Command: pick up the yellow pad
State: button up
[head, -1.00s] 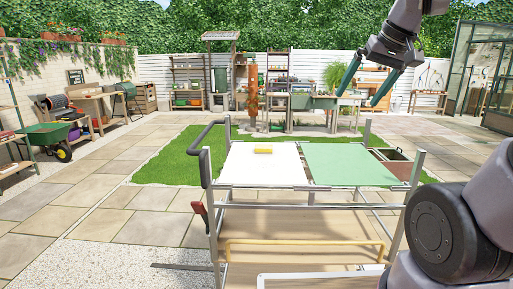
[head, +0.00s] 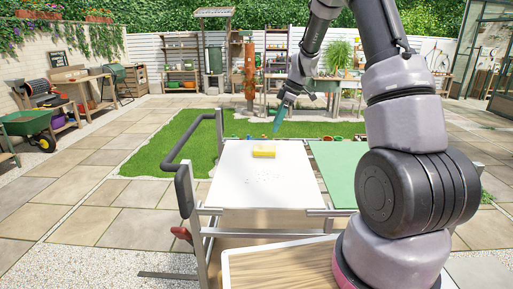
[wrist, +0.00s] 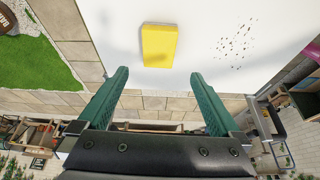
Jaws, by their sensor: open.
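The yellow pad (head: 264,151) lies flat on the white board (head: 240,188) of the cart, near its far edge. In the wrist view the pad (wrist: 159,46) shows above and between the two green fingers, apart from both. My gripper (head: 277,126) is open and empty, just beyond and above the pad in the head view; it also shows in the wrist view (wrist: 160,92). Small dark specks (wrist: 236,40) are scattered on the white board beside the pad.
A green board (head: 342,172) lies right of the white one. The cart's black handle (head: 187,147) rises at its left. A wooden tray (head: 275,268) sits lower at the front. Paving and a lawn (head: 165,160) surround the cart.

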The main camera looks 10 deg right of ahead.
send_over(265, 148)
jog(key=d, duration=0.2)
notch_tip(265, 148, down, 5)
jog(key=shift+w+d+f, duration=0.1)
jog(key=shift+f, duration=0.05)
jog(key=x, duration=0.5)
jog(key=shift+f, duration=0.45)
jog(key=c, duration=1.3)
jog(key=shift+o, duration=0.2)
notch_tip(265, 148, up, 10)
